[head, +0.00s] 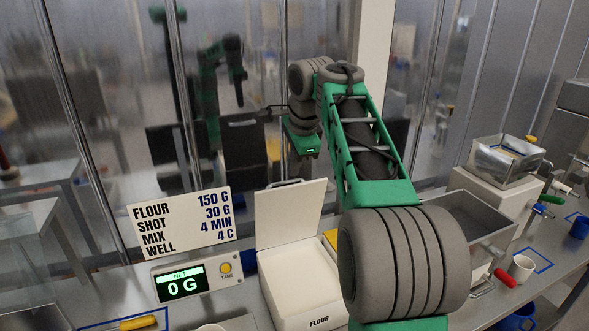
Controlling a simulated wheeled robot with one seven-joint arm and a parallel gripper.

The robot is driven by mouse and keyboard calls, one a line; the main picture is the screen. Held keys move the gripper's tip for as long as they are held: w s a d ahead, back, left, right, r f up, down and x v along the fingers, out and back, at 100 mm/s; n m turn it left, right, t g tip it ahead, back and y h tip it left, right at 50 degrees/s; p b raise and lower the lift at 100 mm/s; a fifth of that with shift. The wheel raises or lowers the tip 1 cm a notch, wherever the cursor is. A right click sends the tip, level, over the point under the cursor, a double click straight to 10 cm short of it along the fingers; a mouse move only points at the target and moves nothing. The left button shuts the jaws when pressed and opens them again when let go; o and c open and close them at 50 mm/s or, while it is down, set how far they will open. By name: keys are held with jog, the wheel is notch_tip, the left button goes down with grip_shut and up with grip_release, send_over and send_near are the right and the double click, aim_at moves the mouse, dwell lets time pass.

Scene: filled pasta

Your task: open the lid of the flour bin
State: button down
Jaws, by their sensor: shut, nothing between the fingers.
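The white flour bin (319,323) stands on the counter, low in the middle of the head view, with FLOUR on its front. Its lid (289,214) stands upright at the back of the bin, with a handle on its top edge. The bin's top is uncovered and shows white inside. My gripper (306,153) is shut and empty, above and behind the lid in the picture and apart from it. Its fingers are small and hard to make out. My arm hides the area right of the bin.
A scale reading 0 G (182,285) and a recipe sign (182,221) stand left of the bin. A partition (130,110) rises behind the counter.

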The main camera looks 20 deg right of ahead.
aim_at(291, 181)
jog(key=b+x, duration=0.1)
jog(key=x, duration=0.5)
jog(key=shift+w+f, duration=0.1)
jog(key=shift+f, duration=0.1)
jog(key=shift+r, duration=0.1)
jog(key=w+p, duration=0.1)
jog(key=p, duration=0.1)
jog(key=w+r+p, duration=0.1)
jog(key=w+p, duration=0.1)
jog(key=shift+w, duration=0.1)
jog(key=w, duration=0.1)
jog(key=w+f, duration=0.1)
jog(key=w, duration=0.2)
jog(key=shift+f, duration=0.25)
